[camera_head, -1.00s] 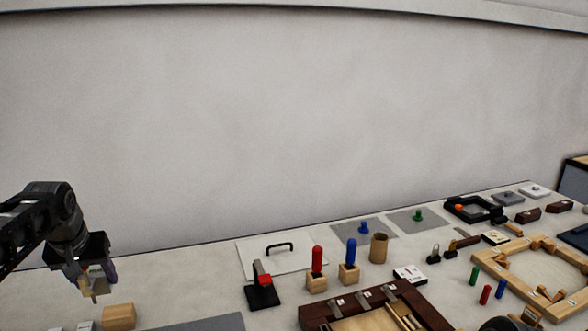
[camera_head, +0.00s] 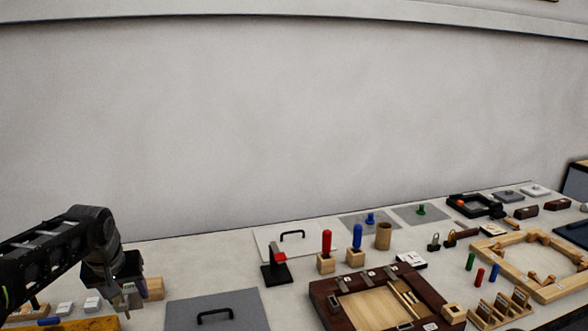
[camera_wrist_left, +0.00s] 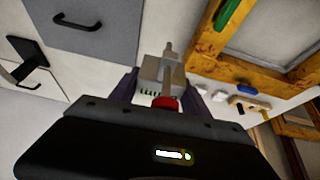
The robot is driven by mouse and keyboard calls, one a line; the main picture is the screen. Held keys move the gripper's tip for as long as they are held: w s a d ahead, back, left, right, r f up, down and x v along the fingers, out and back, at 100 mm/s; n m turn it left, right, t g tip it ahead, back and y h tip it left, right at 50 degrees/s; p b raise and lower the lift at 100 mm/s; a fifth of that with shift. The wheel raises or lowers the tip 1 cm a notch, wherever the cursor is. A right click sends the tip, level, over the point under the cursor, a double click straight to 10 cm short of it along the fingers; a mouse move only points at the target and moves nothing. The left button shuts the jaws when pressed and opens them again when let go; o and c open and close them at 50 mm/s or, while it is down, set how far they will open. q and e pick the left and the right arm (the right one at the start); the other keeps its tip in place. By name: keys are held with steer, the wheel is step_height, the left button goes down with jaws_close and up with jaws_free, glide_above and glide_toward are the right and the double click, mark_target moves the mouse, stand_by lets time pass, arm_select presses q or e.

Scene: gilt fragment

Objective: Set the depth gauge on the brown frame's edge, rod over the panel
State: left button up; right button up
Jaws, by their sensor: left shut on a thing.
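My left gripper (camera_head: 128,303) is at the lower left in the head view, shut on the depth gauge (camera_head: 133,299). In the left wrist view the gauge (camera_wrist_left: 151,70) is a pale grey block with a thin rod pointing away from the gripper and a red knob near the palm. The brown frame (camera_head: 325,300) is dark and lies at the lower middle of the head view, well right of the gripper. Its light wood panel (camera_head: 370,308) shows inside it. The gauge is apart from the frame. My right gripper is out of view.
A grey board with a black handle (camera_head: 240,300) lies between gripper and frame. A black stand with a red top (camera_head: 275,268) and peg blocks (camera_head: 326,263) stand behind. A wooden block (camera_head: 155,288) is beside the gripper. An orange wood frame (camera_wrist_left: 205,45) shows in the left wrist view.

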mark_target(127, 302)
arm_select(q)
steer(key=s+d+f+m, duration=0.1)
steer(key=d, duration=0.5)
steer(key=s+d+f+m+h, duration=0.1)
steer(key=d+f, duration=0.1)
steer(key=d, duration=0.5)
steer(key=s+d+f+m, duration=0.1)
steer(key=d+m, duration=0.1)
steer(key=d, duration=0.4)
steer(key=shift+s+d+f, duration=0.25)
steer(key=shift+d, duration=0.05)
steer(key=shift+d+r, duration=0.1)
steer(key=shift+d, duration=0.1)
steer(key=a+r+n+p, duration=0.1)
steer(key=a+r+p, duration=0.1)
steer(key=a, duration=0.6)
steer(key=s+a+r+n+y+p, duration=0.1)
steer(key=a+r+n+p, duration=0.1)
steer(key=a, duration=0.7)
steer(key=shift+s+n, duration=0.25)
steer(key=shift+n, duration=0.05)
steer(key=shift+f, duration=0.1)
